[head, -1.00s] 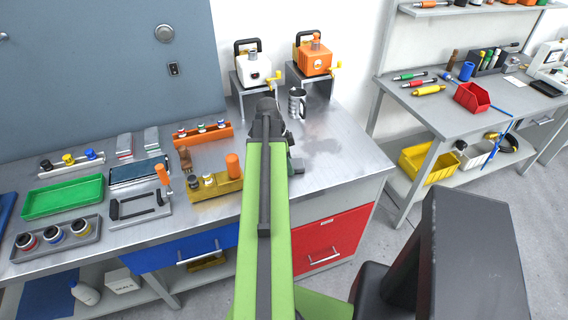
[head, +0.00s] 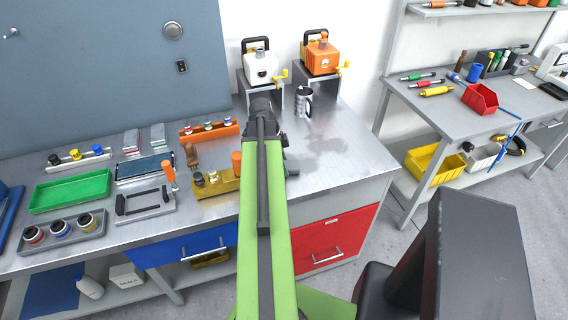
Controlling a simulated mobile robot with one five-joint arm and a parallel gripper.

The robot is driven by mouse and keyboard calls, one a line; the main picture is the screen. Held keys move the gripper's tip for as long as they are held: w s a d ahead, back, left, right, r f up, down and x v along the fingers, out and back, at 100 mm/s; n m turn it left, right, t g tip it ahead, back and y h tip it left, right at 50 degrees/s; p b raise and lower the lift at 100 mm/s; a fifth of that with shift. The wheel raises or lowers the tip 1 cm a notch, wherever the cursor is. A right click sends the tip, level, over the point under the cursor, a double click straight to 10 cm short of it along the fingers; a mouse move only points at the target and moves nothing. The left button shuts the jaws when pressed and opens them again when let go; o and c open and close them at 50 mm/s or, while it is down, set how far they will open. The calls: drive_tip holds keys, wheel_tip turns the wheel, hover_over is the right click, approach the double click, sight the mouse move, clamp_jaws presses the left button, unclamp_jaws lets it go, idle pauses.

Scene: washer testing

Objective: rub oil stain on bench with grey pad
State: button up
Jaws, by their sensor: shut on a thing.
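The oil stain is a faint dark smear (head: 328,146) on the bare metal top at the right end of the bench (head: 345,172). My gripper (head: 287,160) is over the bench just left of the stain, mostly hidden behind my green arm. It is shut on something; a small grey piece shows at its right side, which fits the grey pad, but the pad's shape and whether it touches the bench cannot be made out.
A yellow block with fittings (head: 218,184) and an orange rack (head: 209,130) lie left of my arm. The bench's right end is clear.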

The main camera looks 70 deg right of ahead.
drive_tip(key=shift+r+p, duration=2.8)
drive_tip(key=shift+r, duration=0.2)
wheel_tip(320, 180, up, 3)
drive_tip(key=p, duration=0.3)
drive_tip(key=shift+r, duration=0.1)
drive_tip(key=shift+s, duration=0.1)
